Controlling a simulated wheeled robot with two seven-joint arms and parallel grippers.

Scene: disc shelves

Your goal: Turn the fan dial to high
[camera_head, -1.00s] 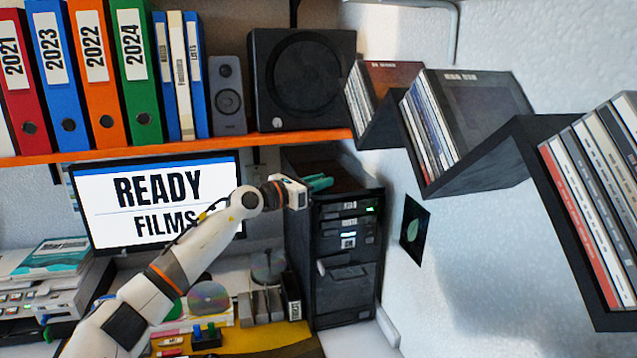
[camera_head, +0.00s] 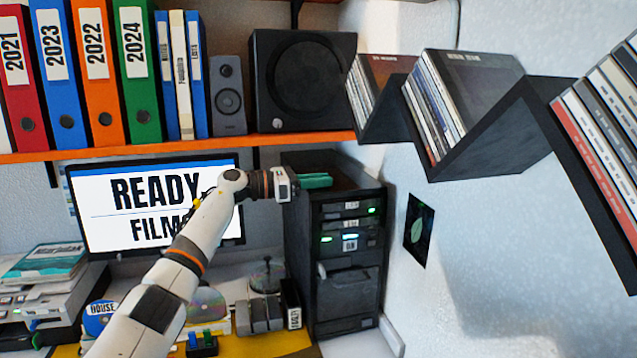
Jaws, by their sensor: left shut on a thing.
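My left gripper (camera_head: 316,181) has green fingers and is level with the top front of the black computer tower (camera_head: 345,290). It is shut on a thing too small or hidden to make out. The fingers point right and overlap the tower's top edge in the picture. The tower's front has several labelled panels with small green and white lights. I cannot make out the fan dial or its setting. My right gripper is not in view.
An orange shelf (camera_head: 200,152) above carries binders, a small speaker and a large black speaker (camera_head: 303,80). Zigzag disc shelves (camera_head: 490,135) jut from the right wall. A monitor (camera_head: 90,215) stands behind my left arm. Discs, cases and a printer crowd the desk.

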